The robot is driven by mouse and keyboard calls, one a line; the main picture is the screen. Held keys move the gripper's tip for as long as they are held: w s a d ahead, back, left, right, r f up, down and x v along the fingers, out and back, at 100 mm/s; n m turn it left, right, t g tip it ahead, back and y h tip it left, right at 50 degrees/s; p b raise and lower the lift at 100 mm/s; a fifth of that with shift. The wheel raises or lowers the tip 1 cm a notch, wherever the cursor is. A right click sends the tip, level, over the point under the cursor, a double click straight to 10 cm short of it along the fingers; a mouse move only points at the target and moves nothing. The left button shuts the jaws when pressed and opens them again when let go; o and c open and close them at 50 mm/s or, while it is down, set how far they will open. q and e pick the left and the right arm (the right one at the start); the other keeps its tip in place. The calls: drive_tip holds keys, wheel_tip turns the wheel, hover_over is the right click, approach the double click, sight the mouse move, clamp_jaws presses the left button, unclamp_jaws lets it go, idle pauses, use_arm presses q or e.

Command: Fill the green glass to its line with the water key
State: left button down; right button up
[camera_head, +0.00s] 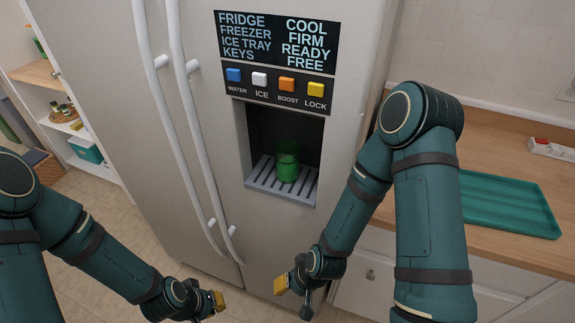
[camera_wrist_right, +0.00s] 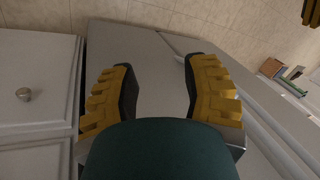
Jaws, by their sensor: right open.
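The green glass (camera_head: 288,167) stands upright on the grey slotted tray (camera_head: 281,184) inside the fridge's dispenser recess. Its line and any water level are too small to make out. The blue water key (camera_head: 234,75) is the leftmost of the keys above the recess, over the label WATER. My right gripper (camera_head: 281,286) is low in front of the fridge, below the recess and apart from the glass. In the right wrist view its yellow fingers (camera_wrist_right: 158,90) are spread and empty. My left gripper (camera_head: 219,301) is low to the left; its opening cannot be made out.
White ICE (camera_head: 259,79), orange BOOST (camera_head: 287,84) and yellow LOCK (camera_head: 315,89) keys sit beside the water key, under a display (camera_head: 276,38). Long door handles (camera_head: 178,110) run down the fridge left of the recess. A green tray (camera_head: 505,204) lies on the right counter.

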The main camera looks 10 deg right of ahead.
clamp_jaws()
idle(1.1)
